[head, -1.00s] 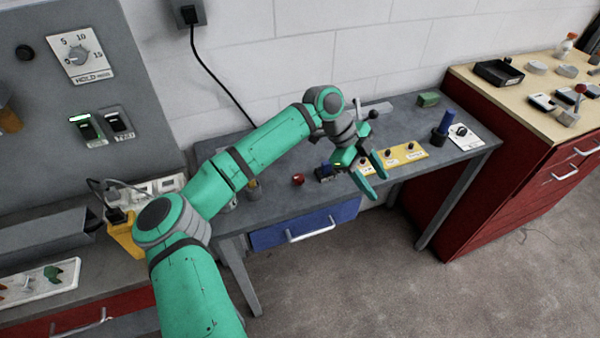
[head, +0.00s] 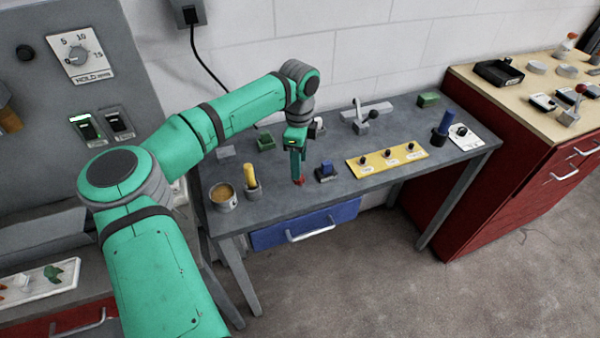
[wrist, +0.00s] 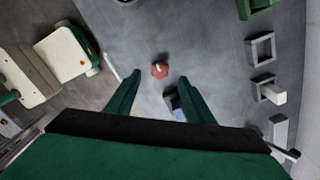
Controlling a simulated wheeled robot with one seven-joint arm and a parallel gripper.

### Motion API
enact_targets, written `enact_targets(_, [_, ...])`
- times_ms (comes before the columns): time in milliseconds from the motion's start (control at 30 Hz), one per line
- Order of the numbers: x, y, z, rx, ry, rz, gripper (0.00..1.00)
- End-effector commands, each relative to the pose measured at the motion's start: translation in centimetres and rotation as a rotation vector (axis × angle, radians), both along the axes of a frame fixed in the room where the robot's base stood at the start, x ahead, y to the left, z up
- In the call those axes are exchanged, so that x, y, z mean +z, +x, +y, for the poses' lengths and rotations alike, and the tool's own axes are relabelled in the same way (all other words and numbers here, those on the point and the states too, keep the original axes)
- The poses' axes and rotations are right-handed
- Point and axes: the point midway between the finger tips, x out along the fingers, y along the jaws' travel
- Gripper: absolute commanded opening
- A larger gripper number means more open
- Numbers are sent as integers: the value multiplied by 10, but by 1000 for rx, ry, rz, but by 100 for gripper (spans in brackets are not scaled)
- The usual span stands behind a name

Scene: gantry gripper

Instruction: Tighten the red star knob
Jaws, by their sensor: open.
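The red star knob (wrist: 160,70) sits on the grey table top; in the wrist view it lies ahead of and between my open fingertips. In the head view only a small part of the knob (head: 299,181) shows below my fingers. My gripper (wrist: 158,82) is open and empty, and it also shows in the head view (head: 297,180) pointing down over the knob. I cannot tell from these views how high the fingertips are above the knob.
A blue block in a dark holder (head: 326,172) stands just right of the knob. A yellow panel with several black knobs (head: 387,160) is further right. A yellow post (head: 250,178) and a round can (head: 223,197) stand to the left. A grey lever fixture (head: 366,115) is behind.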

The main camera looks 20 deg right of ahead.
Motion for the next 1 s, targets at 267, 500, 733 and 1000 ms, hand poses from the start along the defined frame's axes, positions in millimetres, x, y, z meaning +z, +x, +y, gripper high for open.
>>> enact_targets(267, [-40,0,0,0,-1,2,48])
enact_targets(500, [-51,0,0,-1,-1,1,48])
enact_targets(733, [-51,0,0,-1,-1,1,45])
enact_targets(1000, [-50,0,-3,-2,-1,1,7])
